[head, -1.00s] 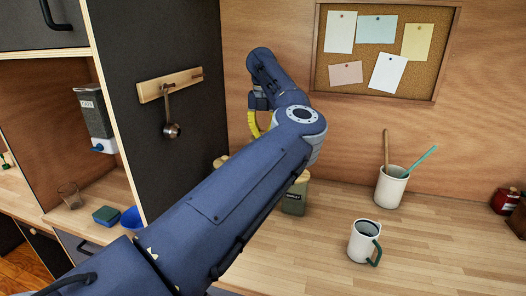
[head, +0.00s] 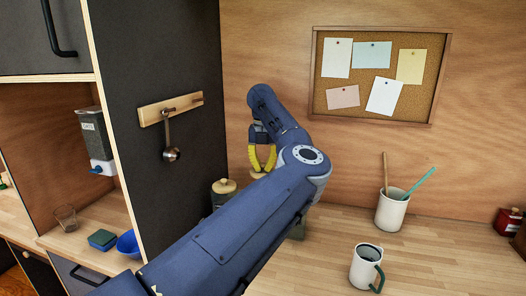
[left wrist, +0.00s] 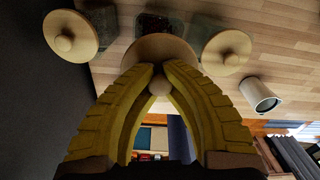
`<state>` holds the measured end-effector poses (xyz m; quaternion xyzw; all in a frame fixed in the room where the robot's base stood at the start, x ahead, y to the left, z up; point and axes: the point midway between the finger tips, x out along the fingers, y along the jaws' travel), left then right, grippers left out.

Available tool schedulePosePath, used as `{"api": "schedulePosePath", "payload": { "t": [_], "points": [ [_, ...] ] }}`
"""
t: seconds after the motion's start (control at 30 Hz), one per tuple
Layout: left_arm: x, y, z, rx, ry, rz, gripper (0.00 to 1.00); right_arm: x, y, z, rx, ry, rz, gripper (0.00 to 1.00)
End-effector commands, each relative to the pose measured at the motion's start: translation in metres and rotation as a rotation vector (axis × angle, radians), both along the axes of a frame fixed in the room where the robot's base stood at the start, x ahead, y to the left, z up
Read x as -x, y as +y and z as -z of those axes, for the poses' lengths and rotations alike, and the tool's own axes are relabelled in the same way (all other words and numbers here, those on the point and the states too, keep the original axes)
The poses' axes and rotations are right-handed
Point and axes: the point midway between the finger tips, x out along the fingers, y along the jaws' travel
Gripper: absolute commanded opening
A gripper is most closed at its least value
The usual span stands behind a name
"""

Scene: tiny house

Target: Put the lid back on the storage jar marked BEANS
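My left gripper (head: 262,166) is over the back of the counter, fingers pointing down. In the left wrist view its yellow fingers (left wrist: 160,72) close around the round knob of a pale wooden lid (left wrist: 158,48). The lid's edge shows under the fingers in the head view (head: 258,176). A dark jar (left wrist: 155,22) shows beyond the lid; I cannot read its label or tell whether the lid touches it. A lidded jar (head: 224,186) stands to the left. Another wooden lid (left wrist: 227,50) shows right in the wrist view. My arm hides most of the jars. My right gripper is out of view.
A dark cabinet side (head: 180,80) with a hanging ladle (head: 170,152) rises close at the left. A white mug (head: 366,266) and a utensil pot (head: 391,210) stand on the counter to the right. The counter between them and my arm is clear.

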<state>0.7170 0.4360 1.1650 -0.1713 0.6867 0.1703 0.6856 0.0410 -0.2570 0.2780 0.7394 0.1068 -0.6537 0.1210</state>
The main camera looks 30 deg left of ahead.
Motion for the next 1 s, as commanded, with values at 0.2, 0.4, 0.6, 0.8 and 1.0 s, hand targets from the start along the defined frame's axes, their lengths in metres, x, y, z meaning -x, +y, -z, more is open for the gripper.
{"api": "schedulePosePath", "payload": {
  "t": [0.2,0.4,0.6,0.8,1.0],
  "points": [
    [-0.003,0.006,0.014,0.001,-0.001,0.026,0.00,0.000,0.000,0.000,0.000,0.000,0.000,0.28],
    [-0.004,0.006,0.025,0.003,0.001,0.035,0.00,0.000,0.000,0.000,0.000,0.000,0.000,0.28],
    [-0.004,0.006,0.041,0.001,0.002,0.035,0.00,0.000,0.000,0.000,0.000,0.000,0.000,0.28],
    [-0.004,0.006,0.057,0.002,0.001,0.034,0.00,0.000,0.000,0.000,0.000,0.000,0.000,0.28],
    [-0.004,0.006,0.068,0.001,0.000,0.035,0.00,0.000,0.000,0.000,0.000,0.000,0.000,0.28]
  ]
}}
